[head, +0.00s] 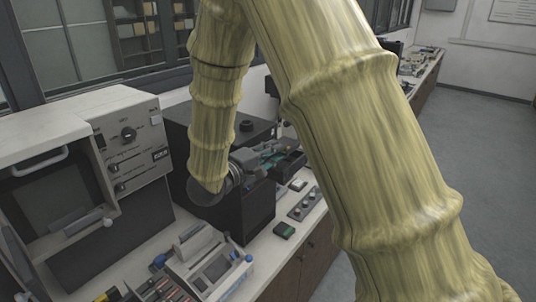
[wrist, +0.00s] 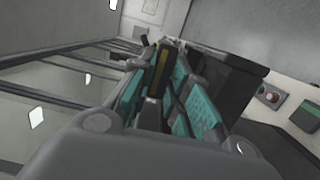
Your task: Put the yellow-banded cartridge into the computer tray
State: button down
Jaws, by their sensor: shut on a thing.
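My gripper (wrist: 164,92) has teal finger pads and is shut on a thin dark cartridge with a yellow band (wrist: 162,70). The cartridge stands between the fingers in the wrist view. In the head view my gripper (head: 270,158) is beside the large black cabinet, and the held cartridge cannot be made out there. A dark box-like tray (wrist: 238,76), perhaps the computer tray, lies just beyond and right of the fingers in the wrist view. Whether the cartridge touches it cannot be told.
A black cabinet (head: 252,208) stands on the counter beside a beige machine (head: 130,145). A green-labelled cartridge (head: 284,230) and a button panel (head: 303,204) lie on the counter. A light device (head: 208,268) and a rack of cartridges (head: 165,291) stand in front.

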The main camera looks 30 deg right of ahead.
jog(key=shift+w+r, duration=0.2)
jog(key=shift+w+a+f+p, duration=0.1)
jog(key=shift+w+f+p, duration=0.1)
jog(key=shift+w, duration=0.4)
jog(key=shift+w+a+f+p, duration=0.1)
jog(key=shift+w+p, duration=0.1)
jog(key=shift+w, duration=0.4)
jog(key=shift+s+f+p, duration=0.15)
jog(key=shift+f+p, duration=0.2)
jog(key=shift+f, duration=0.2)
jog(key=shift+s+f+p, duration=0.15)
jog(key=shift+f+p, duration=0.2)
jog(key=shift+f, duration=0.15)
jog(key=shift+w+f, duration=0.2)
jog(key=shift+f, duration=0.5)
jog(key=shift+s, duration=0.1)
jog(key=shift+f, duration=0.3)
